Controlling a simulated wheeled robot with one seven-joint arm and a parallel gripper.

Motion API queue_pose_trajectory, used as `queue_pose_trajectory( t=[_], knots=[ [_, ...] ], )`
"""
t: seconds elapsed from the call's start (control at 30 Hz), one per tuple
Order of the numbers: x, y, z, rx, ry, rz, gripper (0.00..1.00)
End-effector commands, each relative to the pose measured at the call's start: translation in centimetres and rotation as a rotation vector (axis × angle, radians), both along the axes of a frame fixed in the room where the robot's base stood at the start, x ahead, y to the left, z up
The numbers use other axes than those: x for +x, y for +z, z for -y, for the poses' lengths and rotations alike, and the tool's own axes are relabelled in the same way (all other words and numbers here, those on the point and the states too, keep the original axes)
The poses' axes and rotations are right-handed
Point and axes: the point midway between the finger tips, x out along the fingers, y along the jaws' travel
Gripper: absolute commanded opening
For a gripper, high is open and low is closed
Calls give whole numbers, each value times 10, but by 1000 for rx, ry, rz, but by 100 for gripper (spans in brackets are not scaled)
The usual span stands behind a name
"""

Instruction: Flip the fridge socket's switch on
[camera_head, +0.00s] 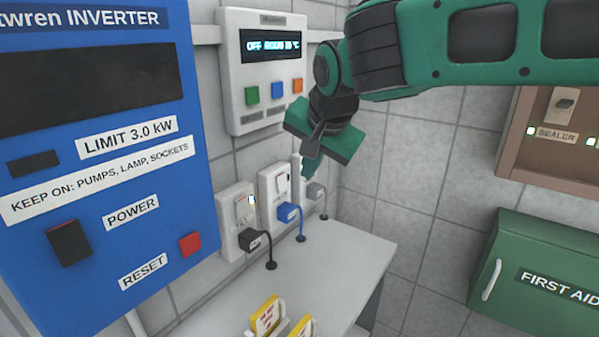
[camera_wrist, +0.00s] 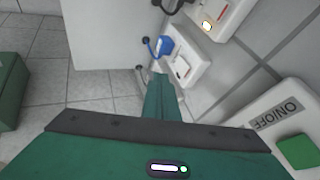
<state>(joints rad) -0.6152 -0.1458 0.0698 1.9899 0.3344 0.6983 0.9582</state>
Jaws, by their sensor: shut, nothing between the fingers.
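Three sockets sit low on the tiled wall above a white counter. The left socket (camera_head: 238,208) has a black plug and a small lit spot by its switch. The middle socket (camera_head: 268,190) has a blue plug (camera_head: 289,212) and a white rocker switch (camera_head: 283,183); this socket (camera_wrist: 190,62) also shows in the wrist view. The right socket, with a grey plug (camera_head: 316,191), is partly hidden by my gripper. Which one is the fridge's I cannot read. My gripper (camera_head: 309,170) is shut and empty, fingers pointing down by the right socket. Contact is unclear.
A blue inverter panel (camera_head: 100,110) stands at the left. A control box (camera_head: 268,65) with coloured buttons hangs above the sockets. Yellow tags (camera_head: 266,316) stand on the white counter (camera_head: 335,255). A green first aid box (camera_head: 540,280) is at the right.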

Motion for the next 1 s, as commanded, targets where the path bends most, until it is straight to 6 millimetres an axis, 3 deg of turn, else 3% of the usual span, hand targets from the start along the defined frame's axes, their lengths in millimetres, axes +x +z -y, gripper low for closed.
queue_pose_trajectory(
  t=[0.47,0.7,1.0],
  knots=[
    [48,-72,-12,-2,0,-2,0],
    [66,-73,-36,-1,2,-1,0],
    [70,-73,-42,0,1,-1,0]
  ],
)
